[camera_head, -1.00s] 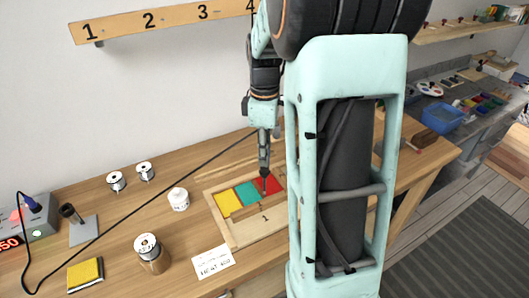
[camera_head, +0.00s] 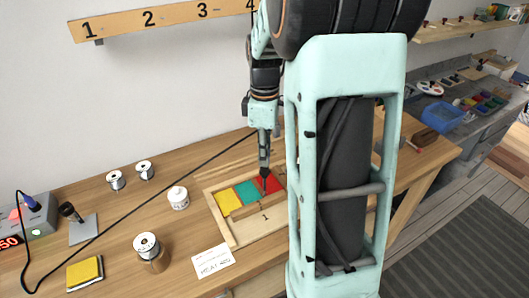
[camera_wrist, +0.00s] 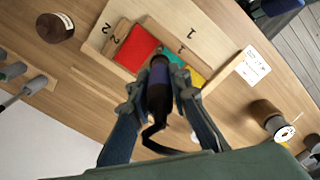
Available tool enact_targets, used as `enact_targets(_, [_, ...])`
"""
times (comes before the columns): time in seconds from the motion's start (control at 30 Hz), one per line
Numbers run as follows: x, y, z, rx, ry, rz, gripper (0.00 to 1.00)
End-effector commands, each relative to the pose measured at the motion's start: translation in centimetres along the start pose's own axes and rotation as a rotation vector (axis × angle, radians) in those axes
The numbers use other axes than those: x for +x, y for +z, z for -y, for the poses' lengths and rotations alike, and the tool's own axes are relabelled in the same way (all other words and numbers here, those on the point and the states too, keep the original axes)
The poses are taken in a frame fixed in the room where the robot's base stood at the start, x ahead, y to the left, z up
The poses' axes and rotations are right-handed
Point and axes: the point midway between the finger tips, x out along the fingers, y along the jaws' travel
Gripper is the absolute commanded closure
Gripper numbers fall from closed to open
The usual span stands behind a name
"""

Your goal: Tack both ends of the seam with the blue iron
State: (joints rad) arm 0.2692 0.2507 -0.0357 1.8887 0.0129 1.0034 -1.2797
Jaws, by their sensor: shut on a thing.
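My gripper (camera_wrist: 160,97) is shut on the blue iron (camera_wrist: 157,82), which has a dark blue-violet handle and a trailing cable. In the head view my gripper (camera_head: 263,135) holds it point down over the panel. Red (camera_head: 269,185), teal (camera_head: 246,193) and yellow (camera_head: 228,202) pieces lie side by side in a wooden frame (camera_head: 222,232). The iron's tip is at the red piece, near its teal side; I cannot tell whether it touches. In the wrist view the iron hides part of the red (camera_wrist: 137,48) and green pieces. Seam detail is too small to tell.
A paper card (camera_head: 212,262) lies before the frame. The cable crosses the bench.

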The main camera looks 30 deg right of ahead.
Motion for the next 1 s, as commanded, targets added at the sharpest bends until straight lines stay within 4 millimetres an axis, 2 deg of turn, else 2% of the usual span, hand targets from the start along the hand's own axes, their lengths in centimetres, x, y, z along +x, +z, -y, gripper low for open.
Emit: enact_targets(1.0, [0.70, 0.00, 0.00, 0.000, 0.000, 0.000, 1.00])
